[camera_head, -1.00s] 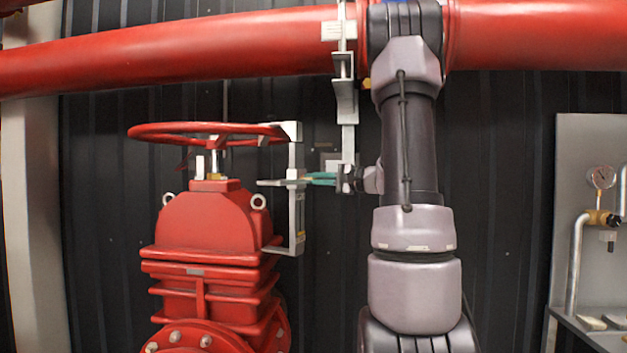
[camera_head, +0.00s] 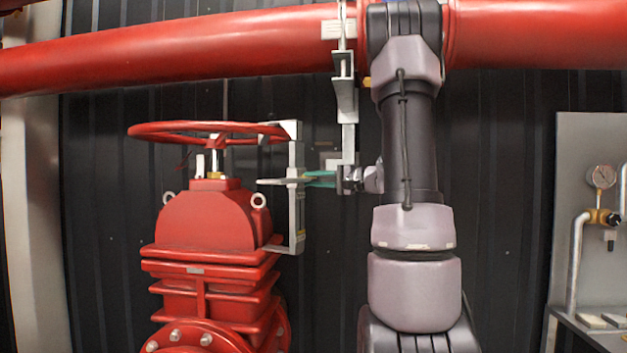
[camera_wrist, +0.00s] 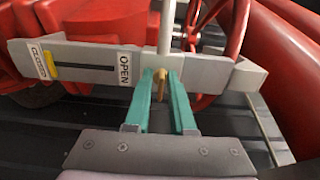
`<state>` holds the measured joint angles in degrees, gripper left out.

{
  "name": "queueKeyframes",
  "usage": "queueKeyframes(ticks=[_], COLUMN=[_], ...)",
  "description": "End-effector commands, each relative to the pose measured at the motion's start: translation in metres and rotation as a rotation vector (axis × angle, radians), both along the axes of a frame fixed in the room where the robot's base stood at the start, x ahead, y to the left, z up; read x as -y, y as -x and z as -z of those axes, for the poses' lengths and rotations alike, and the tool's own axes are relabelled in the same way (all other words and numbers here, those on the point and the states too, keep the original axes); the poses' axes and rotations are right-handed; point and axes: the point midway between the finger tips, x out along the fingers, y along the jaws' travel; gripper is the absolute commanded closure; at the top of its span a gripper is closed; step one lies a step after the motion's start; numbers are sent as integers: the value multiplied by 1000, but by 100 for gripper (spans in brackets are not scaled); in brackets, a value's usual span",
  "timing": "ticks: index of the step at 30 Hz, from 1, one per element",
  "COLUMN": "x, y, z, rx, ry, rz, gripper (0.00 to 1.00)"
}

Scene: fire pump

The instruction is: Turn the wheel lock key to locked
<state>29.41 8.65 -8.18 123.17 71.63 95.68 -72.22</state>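The red valve handwheel (camera_head: 205,131) sits level on top of the red valve. A grey lock bracket (camera_head: 297,200) stands at its right side. In the wrist view, the bracket's plate (camera_wrist: 95,66) carries a CLOSED label (camera_wrist: 42,60) at the left and an OPEN label (camera_wrist: 124,69) nearer the fingers. A small brass-coloured key (camera_wrist: 159,82) sticks out of the plate just right of OPEN. In the head view, my gripper (camera_head: 310,180) reaches the bracket from the right.
A large red pipe (camera_head: 200,50) runs across the top. A pale hanging bracket (camera_head: 345,95) drops from it close to my gripper. A gauge (camera_head: 602,176) on a grey panel stands far right. The dark wall behind has open room in front.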

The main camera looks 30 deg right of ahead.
Motion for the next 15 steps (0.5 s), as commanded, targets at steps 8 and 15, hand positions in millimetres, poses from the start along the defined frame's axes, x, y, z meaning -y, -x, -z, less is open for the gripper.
queueKeyframes(ticks=[8, 15], x=[0, 11], y=[0, 13], z=[-1, -1], rx=[2, 2], ry=[-1, -1], rz=[0, 3], gripper=[62, 62])
